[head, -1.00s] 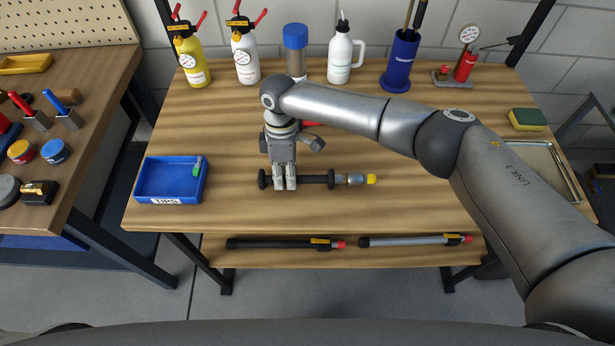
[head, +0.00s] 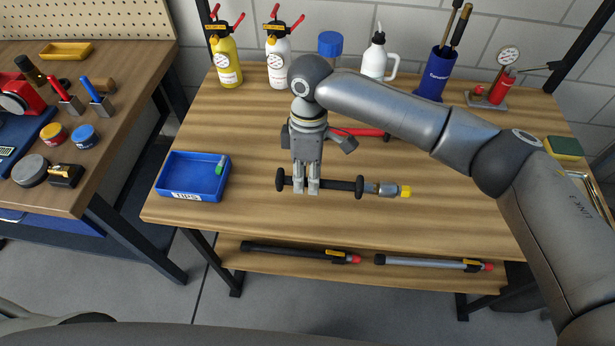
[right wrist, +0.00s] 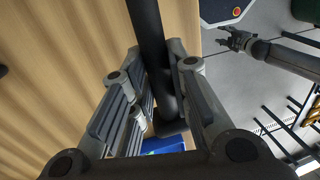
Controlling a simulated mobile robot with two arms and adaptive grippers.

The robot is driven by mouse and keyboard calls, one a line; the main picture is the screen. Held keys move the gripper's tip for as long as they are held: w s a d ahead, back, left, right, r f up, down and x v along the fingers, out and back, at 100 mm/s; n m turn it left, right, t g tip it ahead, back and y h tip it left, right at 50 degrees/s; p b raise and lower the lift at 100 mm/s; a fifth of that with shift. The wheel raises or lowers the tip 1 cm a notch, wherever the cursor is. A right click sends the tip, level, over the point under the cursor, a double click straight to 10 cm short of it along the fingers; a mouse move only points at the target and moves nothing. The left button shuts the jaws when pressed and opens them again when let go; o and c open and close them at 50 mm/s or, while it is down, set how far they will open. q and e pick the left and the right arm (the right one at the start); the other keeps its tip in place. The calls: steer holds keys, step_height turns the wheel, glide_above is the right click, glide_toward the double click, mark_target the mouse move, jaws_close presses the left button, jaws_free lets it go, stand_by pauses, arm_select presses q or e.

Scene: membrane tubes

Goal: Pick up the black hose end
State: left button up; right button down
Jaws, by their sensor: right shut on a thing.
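The black hose end (head: 338,184) is a black bar with a round flange at each end. A metal coupling (head: 380,189) with a yellow tip joins its right side. My right gripper (head: 306,188) comes down from above and is shut on the bar near its left flange. In the right wrist view the black bar (right wrist: 150,45) runs between the two fingers. I cannot tell whether it touches the table. In that view a small distant gripper (right wrist: 228,38), probably my left one, appears at the upper right; its fingers are too small to judge.
A blue TIPS tray (head: 162,184) stands left of the hose end. Red-handled pliers (head: 362,132) lie behind my right gripper. Bottles and a blue tool holder (head: 436,75) line the table's back. A lower shelf holds a black tube (head: 290,250) and a grey tube (head: 425,262). The front tabletop is clear.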

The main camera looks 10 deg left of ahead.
mark_target(307, 193)
steer(key=s+d+r+b, duration=0.1)
steer(key=s+r, duration=0.4)
steer(key=s, duration=0.5)
steer(key=shift+r, duration=0.25)
steer(key=shift+w+a+f+b, duration=0.2)
steer(key=shift+w+f+b, duration=0.4)
steer(key=shift+w+f, duration=1.25)
steer(key=shift+w+a+f+b, duration=0.2)
steer(key=shift+w+f+b, duration=0.4)
steer(key=shift+w+f, duration=1.2)
steer(key=shift+w+a+f+b, duration=0.1)
steer(key=shift+w+f+b, duration=0.45)
steer(key=shift+w, duration=0.45)
steer(key=shift+w+a+f+b, duration=0.1)
steer(key=shift+w+f+b, duration=0.2)
steer(key=shift+w+f, duration=0.55)
steer(key=shift+w+a+f+b, duration=0.1)
steer(key=shift+w+f+b, duration=0.35)
steer(key=shift+w, duration=0.25)
steer(key=shift+w+f+b, duration=0.3)
steer(key=shift+w+f, duration=0.1)
steer(key=shift+w, duration=0.3)
steer(key=shift+f, duration=0.1)
steer(key=shift+f, duration=0.45)
